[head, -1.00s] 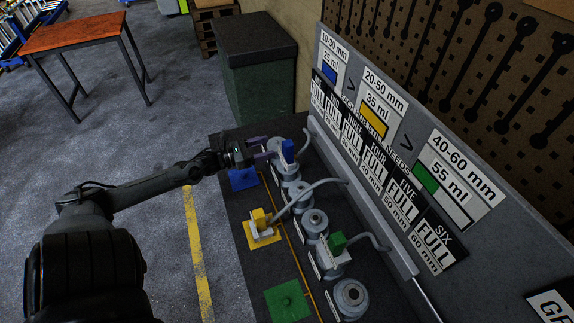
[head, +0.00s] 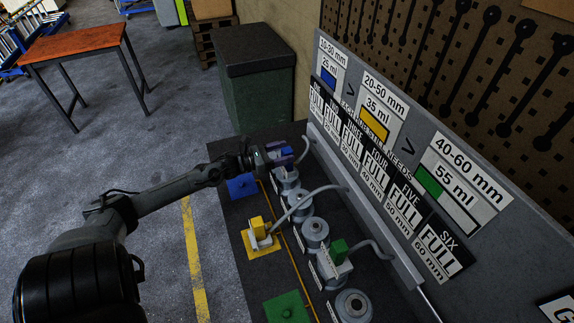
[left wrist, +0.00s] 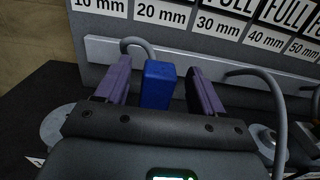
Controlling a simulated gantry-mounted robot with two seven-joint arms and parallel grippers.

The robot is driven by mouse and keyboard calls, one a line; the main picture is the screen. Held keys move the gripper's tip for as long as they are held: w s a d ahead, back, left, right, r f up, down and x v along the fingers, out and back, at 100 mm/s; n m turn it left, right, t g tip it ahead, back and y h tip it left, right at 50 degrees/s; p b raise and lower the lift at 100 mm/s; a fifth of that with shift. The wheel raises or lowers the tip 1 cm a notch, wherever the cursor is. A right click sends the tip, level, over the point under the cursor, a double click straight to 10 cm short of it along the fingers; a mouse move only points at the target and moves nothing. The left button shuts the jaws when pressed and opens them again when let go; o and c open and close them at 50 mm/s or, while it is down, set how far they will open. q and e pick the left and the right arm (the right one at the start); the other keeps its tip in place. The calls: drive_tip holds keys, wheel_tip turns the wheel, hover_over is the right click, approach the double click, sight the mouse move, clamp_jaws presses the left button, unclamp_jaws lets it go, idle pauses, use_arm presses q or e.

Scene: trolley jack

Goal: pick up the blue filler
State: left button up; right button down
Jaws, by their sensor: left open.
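The blue filler (left wrist: 158,85) stands upright between the two purple fingers of my left gripper (left wrist: 160,88) in the left wrist view. A gap shows on each side, wider on the right, so the fingers are open around it. In the head view the left gripper (head: 279,154) is over the far end of the row of grey round units, and the blue filler (head: 288,150) is mostly hidden by the fingers. A grey hose rises behind the filler. My right gripper does not show.
A yellow filler (head: 258,228) stands on a yellow pad, and a green filler (head: 338,250) sits on the row nearer to me. An empty blue pad (head: 242,187) and green pad (head: 288,308) lie to the left. A labelled sloping panel (head: 400,160) borders the row on the right.

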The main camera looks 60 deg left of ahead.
sight(292, 150)
use_arm(q)
drive_tip(key=shift+w+d, duration=0.15)
drive_tip(key=shift+w, duration=0.8)
drive_tip(key=shift+w+d, duration=0.15)
drive_tip(key=shift+w, duration=0.75)
drive_tip(key=c, duration=1.1)
drive_tip(key=shift+r, duration=0.15)
drive_tip(key=shift+c, duration=0.3)
